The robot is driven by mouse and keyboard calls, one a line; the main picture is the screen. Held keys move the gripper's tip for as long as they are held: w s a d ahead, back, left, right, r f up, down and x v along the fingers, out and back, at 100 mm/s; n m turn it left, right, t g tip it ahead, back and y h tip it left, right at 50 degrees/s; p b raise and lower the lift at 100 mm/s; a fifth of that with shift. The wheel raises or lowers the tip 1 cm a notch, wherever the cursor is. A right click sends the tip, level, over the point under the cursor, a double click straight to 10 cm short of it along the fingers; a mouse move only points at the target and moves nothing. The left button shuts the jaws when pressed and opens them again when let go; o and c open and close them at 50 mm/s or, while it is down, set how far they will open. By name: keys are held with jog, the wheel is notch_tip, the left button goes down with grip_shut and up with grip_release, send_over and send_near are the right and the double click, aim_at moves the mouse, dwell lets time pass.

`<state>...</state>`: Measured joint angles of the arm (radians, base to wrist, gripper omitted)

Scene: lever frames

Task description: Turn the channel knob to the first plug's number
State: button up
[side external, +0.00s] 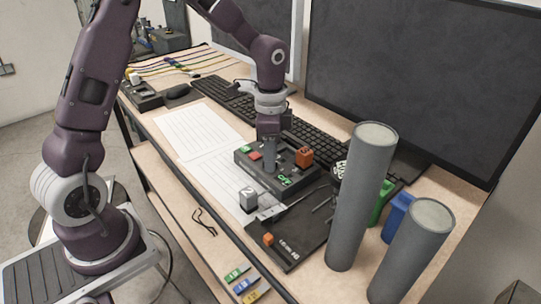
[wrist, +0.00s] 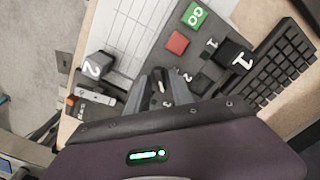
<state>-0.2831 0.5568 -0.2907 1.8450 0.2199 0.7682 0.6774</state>
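A dark control box (side external: 243,157) lies on the desk with a red button (wrist: 177,43), a green GO button (wrist: 195,14) and a channel knob (wrist: 158,86). The knob is small and dark with a pale mark. White numerals 1, 2 and 3 show around it in the wrist view. My gripper (wrist: 157,78) points down over the box, its two fingers on either side of the knob with a little space between them. In the side view my gripper (side external: 270,165) hides the knob. Colored plugs on cables (side external: 180,66) lie at the far left; their numbers are unreadable.
A grey cube marked 2 (side external: 248,200) stands by the box's front edge. An orange-brown block (side external: 304,156) rises from the box. Two tall grey cylinders (side external: 360,200) stand at right. A keyboard (side external: 235,103) lies behind. Colored tags (side external: 243,285) lie at front.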

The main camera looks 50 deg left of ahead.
notch_tip(320, 180, up, 7)
dwell(0.6)
jog(key=s+d+r+n+t+y, duration=0.1)
jog(key=s+d+r+n+t, duration=0.2)
jog(key=s+r, duration=0.75)
jog(key=s+n+t, duration=0.1)
jog(key=s+n, duration=0.1)
jog(key=s, duration=0.2)
jog(key=s+f+n, duration=0.1)
jog(key=s+n, duration=0.1)
jog(key=s, duration=0.2)
jog(key=s+n+t+h, duration=0.1)
jog(key=s+n, duration=0.1)
jog(key=s, duration=0.2)
jog(key=shift+s+d+f+t, duration=0.1)
jog(key=shift+s+f+t, duration=0.2)
